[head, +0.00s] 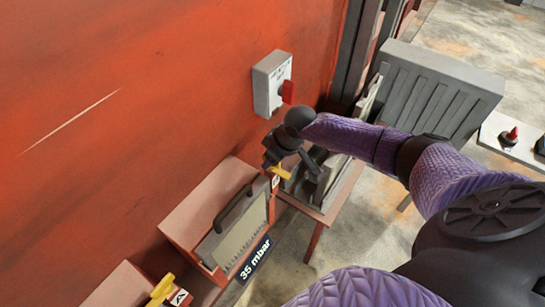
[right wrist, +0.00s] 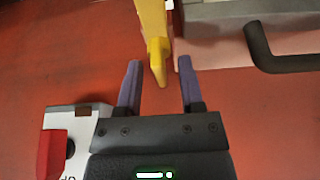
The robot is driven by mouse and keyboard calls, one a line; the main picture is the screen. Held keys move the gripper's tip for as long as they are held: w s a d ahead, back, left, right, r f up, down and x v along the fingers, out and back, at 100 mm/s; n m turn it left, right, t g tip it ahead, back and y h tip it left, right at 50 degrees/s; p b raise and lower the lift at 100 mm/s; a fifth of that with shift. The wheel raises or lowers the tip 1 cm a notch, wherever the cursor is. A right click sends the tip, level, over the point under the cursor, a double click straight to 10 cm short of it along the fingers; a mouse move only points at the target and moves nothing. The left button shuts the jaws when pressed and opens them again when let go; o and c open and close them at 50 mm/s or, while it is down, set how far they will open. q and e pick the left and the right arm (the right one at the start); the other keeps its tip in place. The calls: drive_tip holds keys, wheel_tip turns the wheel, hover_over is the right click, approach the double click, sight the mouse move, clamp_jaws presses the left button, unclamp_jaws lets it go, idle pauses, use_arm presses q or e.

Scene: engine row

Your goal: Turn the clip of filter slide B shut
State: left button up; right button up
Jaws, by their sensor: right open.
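The yellow clip (head: 281,172) is at the upper right corner of a filter housing, beside a small letter plate (head: 276,182) too small to read surely. My right gripper (head: 270,158) is at this clip. In the right wrist view the gripper (right wrist: 160,66) is open, and the end of the yellow clip (right wrist: 155,35) reaches between its two fingers, with no clear grip on it. The filter slide (head: 238,240) has a dark handle (head: 232,209), which also shows in the wrist view (right wrist: 285,62). My left gripper is not in view.
A grey switch box (head: 268,80) with a red knob (head: 287,92) is on the red wall just above my right gripper. A second yellow clip (head: 160,290), beside a plate marked A, is at lower left. A grey ribbed panel (head: 435,95) stands behind my forearm.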

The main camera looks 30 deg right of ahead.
clamp_jaws()
